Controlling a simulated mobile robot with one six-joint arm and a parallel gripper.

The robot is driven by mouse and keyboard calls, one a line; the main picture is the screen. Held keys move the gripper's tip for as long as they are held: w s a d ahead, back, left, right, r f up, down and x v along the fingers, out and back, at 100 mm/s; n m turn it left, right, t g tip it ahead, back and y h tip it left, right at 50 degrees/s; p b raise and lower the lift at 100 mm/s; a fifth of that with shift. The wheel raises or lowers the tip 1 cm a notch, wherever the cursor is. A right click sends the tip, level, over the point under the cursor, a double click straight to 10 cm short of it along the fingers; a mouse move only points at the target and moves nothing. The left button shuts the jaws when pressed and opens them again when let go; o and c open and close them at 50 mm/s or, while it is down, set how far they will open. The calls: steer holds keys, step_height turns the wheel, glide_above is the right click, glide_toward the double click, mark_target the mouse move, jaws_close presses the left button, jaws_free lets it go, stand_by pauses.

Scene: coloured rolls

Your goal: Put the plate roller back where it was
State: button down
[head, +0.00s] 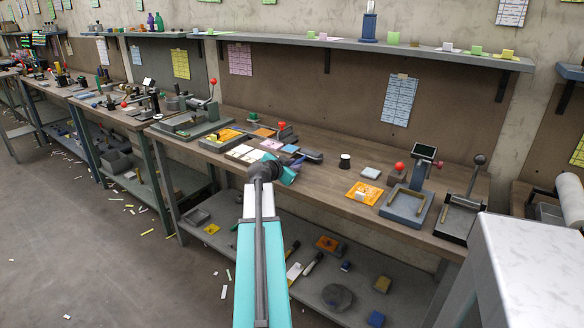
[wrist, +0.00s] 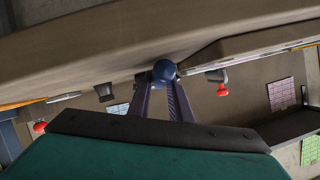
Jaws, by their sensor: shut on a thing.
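My gripper (wrist: 162,82) shows in the wrist view with its two dark fingers closed on a rounded dark blue end. I take this blue piece (wrist: 164,71) to be part of the plate roller; the rest of it is hidden or cannot be made out. In the head view my teal arm reaches toward the wooden bench (head: 335,178). A dark grey-blue cylindrical shape (head: 311,156) shows at the arm's far end, over the bench. I cannot tell whether it touches the bench top.
On the bench, an orange sheet (head: 362,192), a dark cup with a pale top (head: 345,161) and a blue-grey press (head: 407,205) stand to the right. White and coloured cards (head: 245,153) lie to the left. A shelf (head: 370,45) runs above. A pale block (head: 530,270) fills the right foreground.

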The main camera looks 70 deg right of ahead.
steer(key=shift+f, duration=0.15)
steer(key=c, duration=1.5)
jaws_free()
steer(key=shift+c, duration=0.2)
steer(key=shift+s+a+f, duration=0.1)
steer(key=shift+s+a, duration=0.05)
steer(key=b+v, duration=0.1)
steer(key=v, duration=1.2)
steer(key=shift+w+a+r+b, duration=0.25)
steer(key=shift+w+r+b, duration=0.05)
steer(key=shift+w+r, duration=0.05)
